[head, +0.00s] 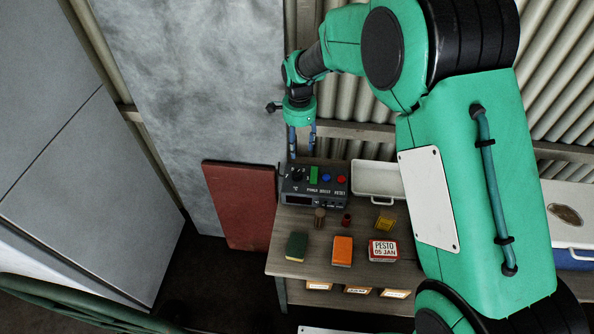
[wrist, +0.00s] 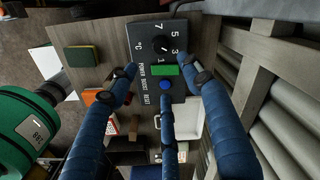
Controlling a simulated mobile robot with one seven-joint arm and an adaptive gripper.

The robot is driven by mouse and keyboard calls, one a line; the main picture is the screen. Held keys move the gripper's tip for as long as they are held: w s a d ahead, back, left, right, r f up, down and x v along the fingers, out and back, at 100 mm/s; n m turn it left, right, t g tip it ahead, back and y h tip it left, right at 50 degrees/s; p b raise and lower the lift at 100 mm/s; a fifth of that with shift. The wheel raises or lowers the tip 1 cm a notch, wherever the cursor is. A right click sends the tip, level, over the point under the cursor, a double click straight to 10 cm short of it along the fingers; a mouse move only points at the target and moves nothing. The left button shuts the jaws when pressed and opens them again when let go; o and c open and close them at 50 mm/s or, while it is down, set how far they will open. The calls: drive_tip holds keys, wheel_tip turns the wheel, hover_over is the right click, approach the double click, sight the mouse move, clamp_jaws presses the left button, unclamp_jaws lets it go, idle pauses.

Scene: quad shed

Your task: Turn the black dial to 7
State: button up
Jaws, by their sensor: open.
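The black dial (wrist: 155,42) is on the face of a dark grey control box (head: 312,196), at its left end in the head view (head: 297,174). White numbers 7, 5, 3 and 1 curve around the dial in the wrist view. Its pointer is too small to read surely. My gripper (head: 302,154) is open, pointing down above the box. In the wrist view my gripper's blue fingers (wrist: 163,76) are spread over the box, empty and apart from the dial. The dial lies beyond the fingertips, unobstructed.
The box also has a green switch (head: 314,176), a blue button (head: 327,179) and a red button (head: 341,180). A white tray (head: 376,196) stands to its right. Small jars, a sponge (head: 296,246), an orange box (head: 342,251) and a pesto box (head: 383,250) are in front.

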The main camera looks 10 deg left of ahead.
sight(297, 172)
drive_tip(key=shift+w+a+f, duration=0.15)
drive_tip(key=shift+a+f, duration=0.2)
drive_tip(key=shift+f, duration=0.2)
wheel_tip(297, 172, down, 14)
drive_tip(key=shift+r+b, duration=0.1)
drive_tip(key=shift+b, duration=0.75)
drive_tip(key=c, duration=1.2)
drive_tip(key=shift+o, duration=0.2)
